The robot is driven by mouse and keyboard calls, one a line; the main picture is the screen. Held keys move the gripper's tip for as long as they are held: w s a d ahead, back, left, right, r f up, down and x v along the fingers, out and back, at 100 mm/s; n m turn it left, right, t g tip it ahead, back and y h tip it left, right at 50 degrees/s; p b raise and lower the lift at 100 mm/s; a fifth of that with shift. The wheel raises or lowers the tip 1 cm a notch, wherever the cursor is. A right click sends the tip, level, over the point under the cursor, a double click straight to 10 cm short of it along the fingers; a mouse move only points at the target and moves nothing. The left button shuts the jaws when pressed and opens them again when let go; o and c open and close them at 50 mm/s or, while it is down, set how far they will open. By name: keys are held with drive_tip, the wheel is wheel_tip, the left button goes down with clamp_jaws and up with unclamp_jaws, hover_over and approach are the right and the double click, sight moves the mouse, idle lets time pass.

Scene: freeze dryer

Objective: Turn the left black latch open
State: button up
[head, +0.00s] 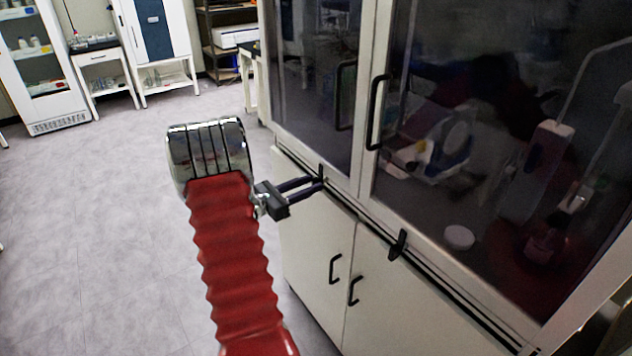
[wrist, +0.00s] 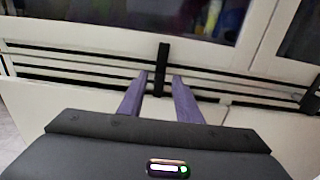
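The left black latch (head: 320,171) is on the ledge below the left glass door of the white cabinet. In the wrist view the latch (wrist: 162,66) stands upright across the dark horizontal rails. My gripper (head: 318,184) reaches it from the left in the head view. In the wrist view my gripper (wrist: 160,76) is open, one purple-grey finger on each side of the latch's lower part. A narrow gap shows on both sides. The fingertips partly hide the latch in the head view. A second black latch (head: 398,245) sits farther right; it also shows in the wrist view (wrist: 312,96).
Black handles stick out from the right glass door (head: 376,112) and from the lower cabinet doors (head: 335,268). A white round lid (head: 460,238) shows behind the glass. Grey floor (head: 90,220) is open at the left, with white benches (head: 105,75) beyond.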

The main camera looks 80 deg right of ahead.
sight(320, 176)
drive_tip(key=shift+x, duration=1.5)
